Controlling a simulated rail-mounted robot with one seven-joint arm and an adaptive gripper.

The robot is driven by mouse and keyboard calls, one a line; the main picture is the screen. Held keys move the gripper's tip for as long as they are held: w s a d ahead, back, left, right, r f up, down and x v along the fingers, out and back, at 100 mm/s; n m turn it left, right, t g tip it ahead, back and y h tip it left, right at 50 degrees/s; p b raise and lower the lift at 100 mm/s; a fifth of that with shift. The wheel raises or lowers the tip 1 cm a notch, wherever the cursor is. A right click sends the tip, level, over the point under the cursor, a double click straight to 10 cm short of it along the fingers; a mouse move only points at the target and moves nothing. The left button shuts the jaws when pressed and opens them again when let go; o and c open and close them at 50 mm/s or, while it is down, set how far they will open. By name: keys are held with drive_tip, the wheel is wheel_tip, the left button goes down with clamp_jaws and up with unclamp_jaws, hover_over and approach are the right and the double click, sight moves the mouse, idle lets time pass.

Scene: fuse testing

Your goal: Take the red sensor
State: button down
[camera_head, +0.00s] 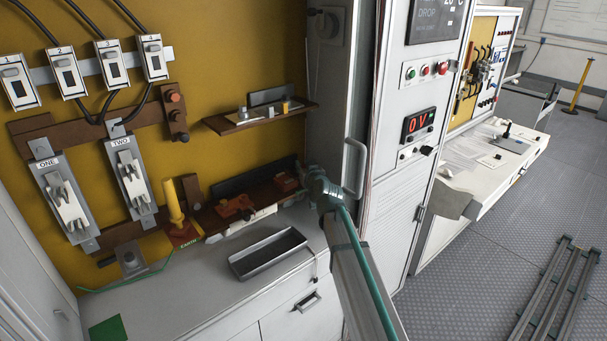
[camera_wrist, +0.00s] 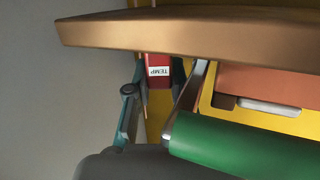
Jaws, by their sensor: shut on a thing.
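The red sensor (camera_wrist: 158,66), a red block with a white label reading TEMP, shows in the wrist view between the fingers of my gripper (camera_wrist: 160,88). The fingers are shut on it, one on each side. Its far end is partly hidden by a brown ledge that crosses the top of that view. In the head view my gripper (camera_head: 314,178) is at the right end of the low brown shelf, close to the cabinet side. I cannot make out the held sensor there.
Reddish parts (camera_head: 235,207) lie on the low shelf, left of my gripper. A grey tray (camera_head: 268,253) rests on the white counter (camera_head: 190,298) below. A yellow post (camera_head: 173,203) stands further left. A white cabinet with a handle (camera_head: 355,167) is close on the right.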

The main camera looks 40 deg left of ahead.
sight(304, 165)
drive_tip(key=shift+r, duration=0.1)
drive_tip(key=shift+r+p, duration=1.25)
drive_tip(key=shift+r, duration=1.2)
drive_tip(key=shift+f, duration=0.2)
